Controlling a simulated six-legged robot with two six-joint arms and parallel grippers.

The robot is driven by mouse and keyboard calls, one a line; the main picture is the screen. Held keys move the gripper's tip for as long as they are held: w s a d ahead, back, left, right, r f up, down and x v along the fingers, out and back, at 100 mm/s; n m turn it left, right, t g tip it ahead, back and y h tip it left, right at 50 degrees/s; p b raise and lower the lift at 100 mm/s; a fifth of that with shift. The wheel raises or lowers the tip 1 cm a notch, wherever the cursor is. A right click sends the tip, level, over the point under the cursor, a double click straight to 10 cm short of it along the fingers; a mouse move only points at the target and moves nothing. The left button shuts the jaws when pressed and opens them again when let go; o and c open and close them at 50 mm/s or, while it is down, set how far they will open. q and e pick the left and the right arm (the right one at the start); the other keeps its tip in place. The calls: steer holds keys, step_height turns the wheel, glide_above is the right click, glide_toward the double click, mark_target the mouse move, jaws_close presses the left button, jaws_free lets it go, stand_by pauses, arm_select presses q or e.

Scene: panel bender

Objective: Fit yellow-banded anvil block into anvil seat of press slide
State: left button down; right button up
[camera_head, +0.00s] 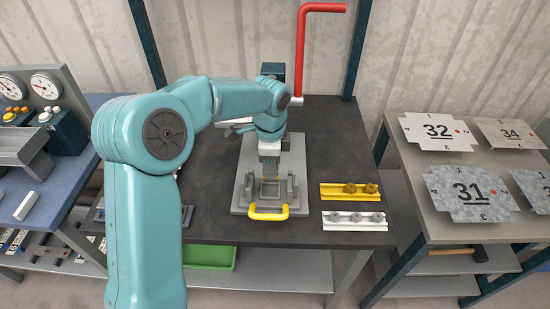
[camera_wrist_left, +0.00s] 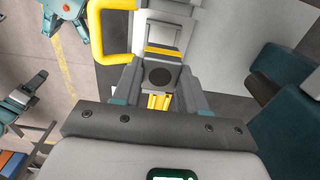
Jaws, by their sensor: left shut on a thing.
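The press (camera_head: 240,197) stands on the dark bench, with a grey base plate and a yellow handle (camera_head: 268,212) at its front. My left gripper (camera_head: 269,172) points down over the middle of the press. In the left wrist view my left gripper (camera_wrist_left: 158,82) is shut on a grey block with a dark round spot, which I take to be the anvil block (camera_wrist_left: 160,77). Yellow marks show just beyond and below the spot. The anvil seat is hidden by the gripper and block, so I cannot tell whether the block touches it. My right gripper is not in view.
A yellow rail (camera_head: 334,190) and a white rail (camera_head: 337,224) with fittings lie right of the press. A red bent pipe (camera_head: 301,55) rises behind. Numbered sheets (camera_head: 470,193) cover the right table. A gauge panel (camera_head: 40,88) stands at left. Dark bench top is clear at back right.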

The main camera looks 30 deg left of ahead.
arm_select(q)
steer(key=shift+w+a+f+b, duration=0.1)
steer(key=shift+a+f+b, duration=0.1)
steer(key=shift+f, duration=0.15)
steer(key=shift+w+a+f+b, duration=0.1)
steer(key=shift+f+b, duration=0.05)
steer(key=shift+f, duration=0.2)
steer(key=shift+f+b, duration=0.3)
steer(key=shift+f, duration=0.05)
steer(key=shift+s+d+f+b, duration=0.2)
steer(key=shift+s+f+b, duration=0.15)
steer(key=shift+f+b, duration=0.3)
steer(key=shift+w+a+f+b, duration=0.1)
steer(key=shift+w+f+b, duration=0.05)
steer(key=shift+f+b, duration=0.4)
steer(key=shift+w+a+f+b, duration=0.1)
steer(key=shift+f+b, duration=0.25)
steer(key=shift+f, duration=0.35)
steer(key=shift+d+f, duration=0.1)
steer(key=shift+f, duration=0.15)
steer(key=shift+s+d+b, duration=0.1)
steer(key=shift+s+b, duration=0.05)
steer(key=shift+b, duration=0.15)
steer(key=shift+f, duration=0.1)
